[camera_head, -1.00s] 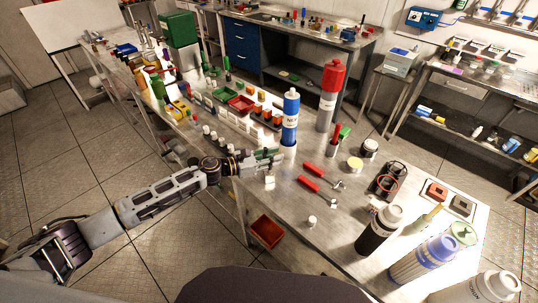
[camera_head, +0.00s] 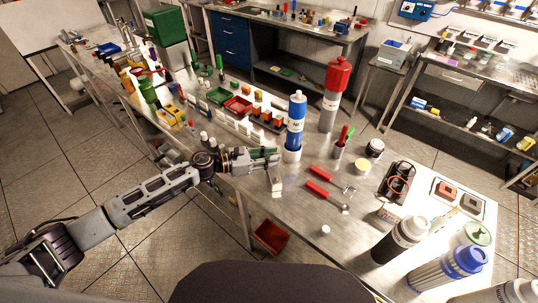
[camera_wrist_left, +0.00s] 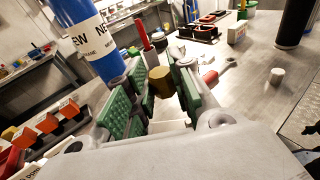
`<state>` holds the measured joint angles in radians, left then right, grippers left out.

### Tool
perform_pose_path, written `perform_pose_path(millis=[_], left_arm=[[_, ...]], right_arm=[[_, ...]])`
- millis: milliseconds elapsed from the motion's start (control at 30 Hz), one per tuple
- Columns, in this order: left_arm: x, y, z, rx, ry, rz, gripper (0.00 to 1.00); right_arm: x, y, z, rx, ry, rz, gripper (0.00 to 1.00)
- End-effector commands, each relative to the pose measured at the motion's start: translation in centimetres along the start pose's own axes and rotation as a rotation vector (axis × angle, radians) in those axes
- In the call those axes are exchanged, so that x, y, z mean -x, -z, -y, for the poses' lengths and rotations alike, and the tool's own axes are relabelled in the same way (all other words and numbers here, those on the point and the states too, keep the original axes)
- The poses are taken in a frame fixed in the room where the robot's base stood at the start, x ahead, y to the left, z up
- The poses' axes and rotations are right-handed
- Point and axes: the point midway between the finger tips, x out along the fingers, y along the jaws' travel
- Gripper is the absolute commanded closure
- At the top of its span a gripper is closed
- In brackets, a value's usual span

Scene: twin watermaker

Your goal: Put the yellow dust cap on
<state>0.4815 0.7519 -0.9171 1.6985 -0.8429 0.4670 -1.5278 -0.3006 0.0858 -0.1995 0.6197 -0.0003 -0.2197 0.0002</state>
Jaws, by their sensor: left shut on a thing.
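My left gripper (camera_head: 270,158) is over the near left edge of the steel bench, its fingers pointing right. In the head view I cannot make out the cap at the fingertips. A small white block (camera_head: 276,182) shows just below the fingertips. A white patch also shows below the cap in the wrist view; I cannot tell whether the block touches the gripper. My right gripper is not in view.
A blue cylinder (camera_head: 296,122) stands close behind the gripper. Red-handled tools (camera_head: 319,190) lie to its right, with a small white cap (camera_head: 325,230) nearer the front. Bottles (camera_head: 400,240) crowd the right end. The bench front between them is mostly clear.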

Motion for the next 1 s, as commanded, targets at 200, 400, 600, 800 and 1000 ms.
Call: perform_pose_path(millis=[200,400,600,800,1000], left_arm=[[-0.1,0.0,0.8,-0.005,0.035,0.001,0.84],[0.0,0.1,1.5,-0.010,0.066,0.001,0.84],[0.0,0.1,2.1,-0.014,0.093,0.001,0.84],[0.1,0.1,2.3,-0.016,0.103,0.001,0.84],[0.1,0.1,2.2,-0.015,0.102,0.001,0.84]], right_arm=[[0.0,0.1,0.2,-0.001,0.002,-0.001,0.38],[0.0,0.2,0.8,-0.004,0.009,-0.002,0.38],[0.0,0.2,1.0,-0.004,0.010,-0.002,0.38],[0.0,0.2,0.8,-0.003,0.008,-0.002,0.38],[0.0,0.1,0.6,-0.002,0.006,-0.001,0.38]])
